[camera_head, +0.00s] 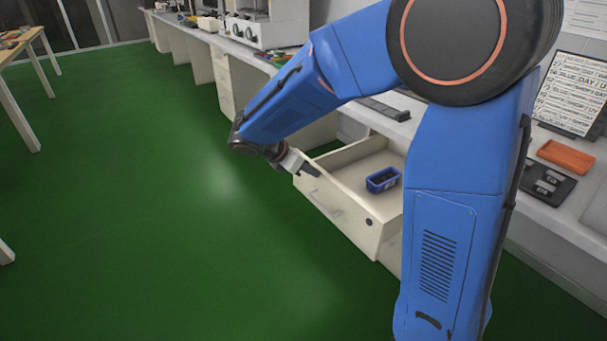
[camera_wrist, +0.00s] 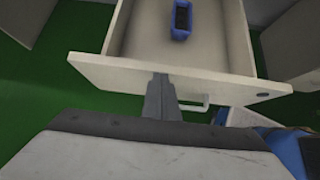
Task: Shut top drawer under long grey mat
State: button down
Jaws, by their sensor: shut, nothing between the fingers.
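The top drawer (camera_head: 346,224) stands pulled out from under the bench, a pale box with a bar handle and a dark round lock on its front. In the wrist view its front panel (camera_wrist: 225,84) runs across the picture. A blue bin (camera_head: 383,180) with dark contents sits inside it; it also shows in the wrist view (camera_wrist: 181,20). My gripper (camera_head: 312,170) is shut and empty at the upper left part of the drawer front. In the wrist view its fingers (camera_wrist: 161,84) overlap the front panel, left of the handle; I cannot tell if they touch. The mat is mostly hidden by my arm.
The bench top carries an orange tray (camera_head: 567,156), a dark panel (camera_head: 546,182) and a framed sign (camera_head: 572,95) at right. Lab equipment (camera_head: 268,22) stands farther back. The green floor (camera_head: 150,220) left of the drawer is clear. A wooden table (camera_head: 22,45) is at far left.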

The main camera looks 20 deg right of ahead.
jog(key=w+d, duration=0.4)
jog(key=d, duration=1)
jog(key=w+d, duration=0.5)
jog(key=d, duration=0.9)
jog(key=shift+w+d, duration=0.15)
jog(key=shift+d, duration=0.1)
jog(key=shift+a, duration=0.1)
